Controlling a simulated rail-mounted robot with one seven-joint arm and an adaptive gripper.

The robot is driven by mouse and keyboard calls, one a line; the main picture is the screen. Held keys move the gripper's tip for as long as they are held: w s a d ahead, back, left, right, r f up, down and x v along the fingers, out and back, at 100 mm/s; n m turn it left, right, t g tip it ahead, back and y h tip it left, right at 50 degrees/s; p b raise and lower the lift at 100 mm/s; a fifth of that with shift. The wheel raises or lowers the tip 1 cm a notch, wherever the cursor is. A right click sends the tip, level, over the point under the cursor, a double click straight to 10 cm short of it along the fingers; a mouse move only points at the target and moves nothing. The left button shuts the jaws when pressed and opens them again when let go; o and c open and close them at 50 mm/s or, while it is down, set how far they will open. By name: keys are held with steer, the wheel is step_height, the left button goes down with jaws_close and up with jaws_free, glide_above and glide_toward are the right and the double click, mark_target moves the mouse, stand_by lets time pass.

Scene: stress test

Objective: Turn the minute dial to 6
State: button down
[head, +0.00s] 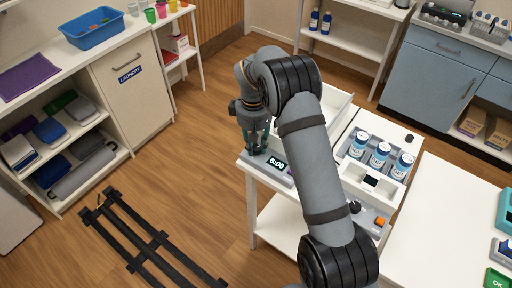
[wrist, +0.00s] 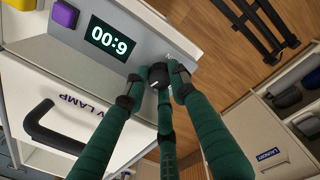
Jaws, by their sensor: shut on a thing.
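A grey timer panel (wrist: 142,38) sits at the corner of a white cart and also shows in the head view (head: 278,180). Its display (wrist: 109,36) appears upside down in the wrist view; in the head view the display (head: 277,163) reads 6:00. A black dial (wrist: 158,73) with a white pointer mark is beside the display. My gripper (wrist: 156,82) has its green fingers closed around this dial. In the head view my gripper (head: 256,140) is over the panel's left end and hides the dial. I cannot read any dial marking.
A purple button (wrist: 65,14) is on the panel beyond the display. A black handle (wrist: 52,128) stands out from a white front with a partly hidden LAMP label. White-capped bottles (head: 380,154) stand on the cart's right side. Open wooden floor (head: 205,150) lies left of the cart.

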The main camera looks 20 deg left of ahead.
mark_target(255, 149)
steer(key=shift+s+d+f+m, duration=0.1)
steer(key=shift+m, duration=0.5)
steer(key=c, duration=1.7)
jaws_free()
steer(key=shift+r, duration=0.45)
steer(key=r, duration=1.1)
steer(key=shift+s+a+r, duration=0.15)
steer(key=shift+s+a, duration=0.05)
